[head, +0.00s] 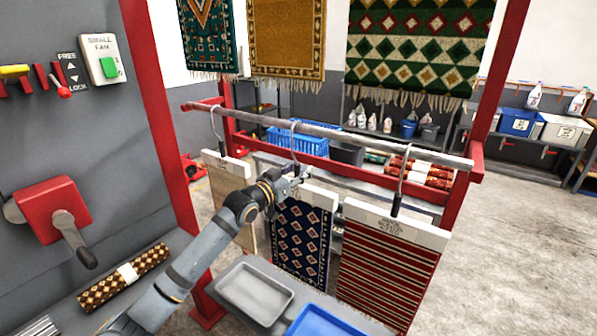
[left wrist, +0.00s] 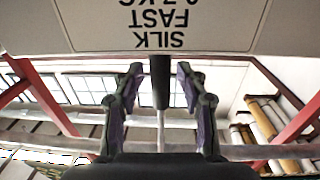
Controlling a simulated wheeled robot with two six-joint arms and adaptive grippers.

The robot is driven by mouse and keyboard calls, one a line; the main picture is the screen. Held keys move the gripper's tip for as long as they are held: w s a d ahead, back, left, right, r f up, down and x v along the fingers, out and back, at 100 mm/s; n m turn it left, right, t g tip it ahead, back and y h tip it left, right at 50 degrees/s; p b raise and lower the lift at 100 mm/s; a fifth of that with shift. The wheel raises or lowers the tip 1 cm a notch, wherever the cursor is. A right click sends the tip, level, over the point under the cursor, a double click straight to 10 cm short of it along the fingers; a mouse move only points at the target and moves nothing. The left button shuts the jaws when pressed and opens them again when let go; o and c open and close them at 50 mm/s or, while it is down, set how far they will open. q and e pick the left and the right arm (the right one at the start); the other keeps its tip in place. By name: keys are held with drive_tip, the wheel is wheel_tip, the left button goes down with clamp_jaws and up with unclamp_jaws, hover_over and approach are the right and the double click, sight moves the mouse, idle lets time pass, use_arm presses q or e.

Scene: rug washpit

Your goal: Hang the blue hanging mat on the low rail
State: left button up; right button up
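The blue hanging mat (head: 301,243), navy with diamond patterns, hangs below its white header bar (head: 320,197). Its hook (head: 294,130) curves over the low rail (head: 345,142), between two other mats. My left gripper (head: 293,181) is at the hook's lower stem, just above the header bar. In the left wrist view the fingers of my left gripper (left wrist: 159,90) stand apart, one on each side of the dark stem (left wrist: 160,78), with gaps to it. The header bar (left wrist: 160,25) there carries upside-down lettering, "SILK FAST". My right gripper is not in view.
A red-striped mat (head: 388,268) hangs right and a beige mat (head: 228,188) left on the same rail. A grey tray (head: 254,292) and a blue tray (head: 322,322) lie below. A rolled rug (head: 125,278) lies at left. Open floor (head: 530,240) is at right.

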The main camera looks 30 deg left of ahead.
sight(292, 141)
use_arm(q)
wheel_tip(292, 141, up, 10)
idle(0.6)
